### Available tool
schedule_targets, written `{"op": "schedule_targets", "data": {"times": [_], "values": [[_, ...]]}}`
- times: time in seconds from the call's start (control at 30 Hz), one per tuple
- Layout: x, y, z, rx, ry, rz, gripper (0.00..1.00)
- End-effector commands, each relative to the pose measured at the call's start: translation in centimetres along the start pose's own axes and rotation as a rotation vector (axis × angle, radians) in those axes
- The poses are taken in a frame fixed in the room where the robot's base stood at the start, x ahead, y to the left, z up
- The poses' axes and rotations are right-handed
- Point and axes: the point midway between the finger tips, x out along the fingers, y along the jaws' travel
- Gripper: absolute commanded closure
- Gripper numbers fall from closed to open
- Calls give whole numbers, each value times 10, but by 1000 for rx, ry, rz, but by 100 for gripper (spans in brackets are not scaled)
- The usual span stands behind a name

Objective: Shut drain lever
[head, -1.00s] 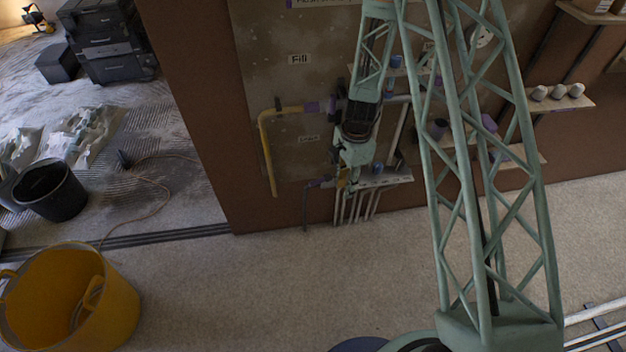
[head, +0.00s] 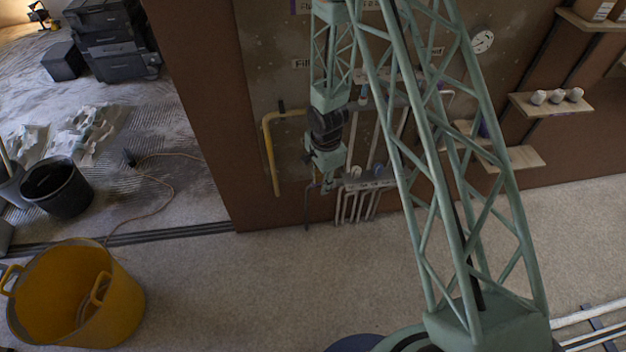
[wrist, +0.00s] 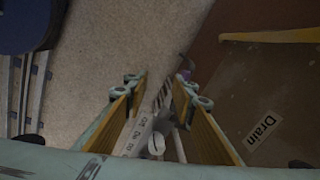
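My gripper (head: 328,184) hangs low in front of the wall panel, close to the dark drain pipe. In the wrist view its two yellow-padded fingers (wrist: 160,88) are apart, with nothing held between them. The "Drain" label (wrist: 262,131) lies on the panel right of the fingers. A dark bent pipe (wrist: 185,62) with a small purple part (wrist: 185,75) shows just beyond the right fingertip. That fingertip partly covers it, so the lever's position is unclear. In the head view my gripper hides most of this spot.
A yellow pipe (head: 268,150) runs down the panel left of my gripper. A ledge (head: 372,183) with several white pipes (head: 352,207) below it is close on the right. Shelves with cups (head: 557,96) are farther right. A yellow tub (head: 125,290) stands on the floor, front left.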

Motion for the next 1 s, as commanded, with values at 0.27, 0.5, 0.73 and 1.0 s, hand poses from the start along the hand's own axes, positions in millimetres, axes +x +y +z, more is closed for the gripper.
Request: {"op": "schedule_targets", "data": {"times": [0.27,0.5,0.73,1.0], "values": [[-49,-24,5,20,-3,-57,76],[-82,-41,6,42,-6,-96,76],[-96,-48,6,52,-9,-113,76],[-97,-49,6,54,-9,-115,76]]}}
